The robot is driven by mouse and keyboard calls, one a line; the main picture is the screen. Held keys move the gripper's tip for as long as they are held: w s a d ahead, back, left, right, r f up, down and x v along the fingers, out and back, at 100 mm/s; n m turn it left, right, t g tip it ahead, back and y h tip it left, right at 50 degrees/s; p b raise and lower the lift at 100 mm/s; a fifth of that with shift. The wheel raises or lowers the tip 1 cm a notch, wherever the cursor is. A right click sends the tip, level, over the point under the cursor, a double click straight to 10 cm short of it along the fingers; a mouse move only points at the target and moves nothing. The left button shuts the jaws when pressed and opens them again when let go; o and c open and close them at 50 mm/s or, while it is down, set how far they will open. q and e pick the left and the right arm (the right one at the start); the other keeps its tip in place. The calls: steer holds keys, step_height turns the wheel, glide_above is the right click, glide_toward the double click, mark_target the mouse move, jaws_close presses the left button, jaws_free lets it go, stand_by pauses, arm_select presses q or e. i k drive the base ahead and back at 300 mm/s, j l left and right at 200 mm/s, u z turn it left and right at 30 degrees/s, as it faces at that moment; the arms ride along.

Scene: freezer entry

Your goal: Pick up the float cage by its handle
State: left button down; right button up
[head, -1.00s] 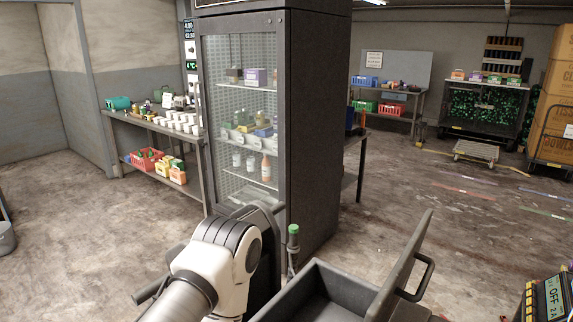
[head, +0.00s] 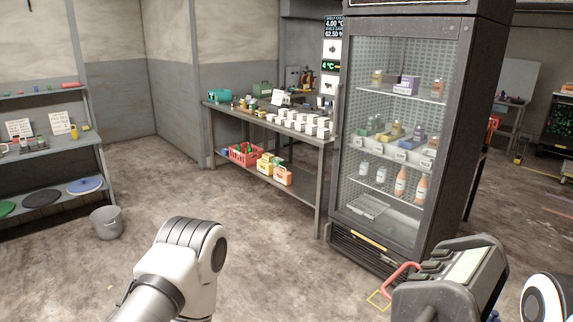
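I cannot pick out the float cage for certain in the head view. On the lower shelf of the back workbench stand a yellow carrier (head: 265,165) and an orange carrier (head: 283,176), too small to identify. A green case (head: 262,91) stands on the bench top. Only a white link of my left arm shows at the bottom, and a white rounded part at the bottom right corner. Neither gripper is in the picture.
A glass-door fridge (head: 395,140) stands right of the workbench (head: 262,122). A red basket (head: 243,154) is on its lower shelf. A dark device with a red handle (head: 450,285) is close at bottom right. A bucket (head: 106,223) stands left. The middle floor is clear.

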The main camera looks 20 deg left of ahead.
mark_target(74, 131)
steer(key=i+j+u, duration=0.45)
steer(key=i+j, duration=0.5)
steer(key=j, duration=0.65)
steer(key=i+j+u, duration=0.45)
steer(key=i+j, duration=0.7)
steer(key=i+j+u, duration=0.25)
steer(key=i+u, duration=0.15)
steer(key=i, duration=0.9)
steer(key=i+l+u, duration=0.15)
steer(key=i+u, duration=0.25)
steer(key=i, duration=0.9)
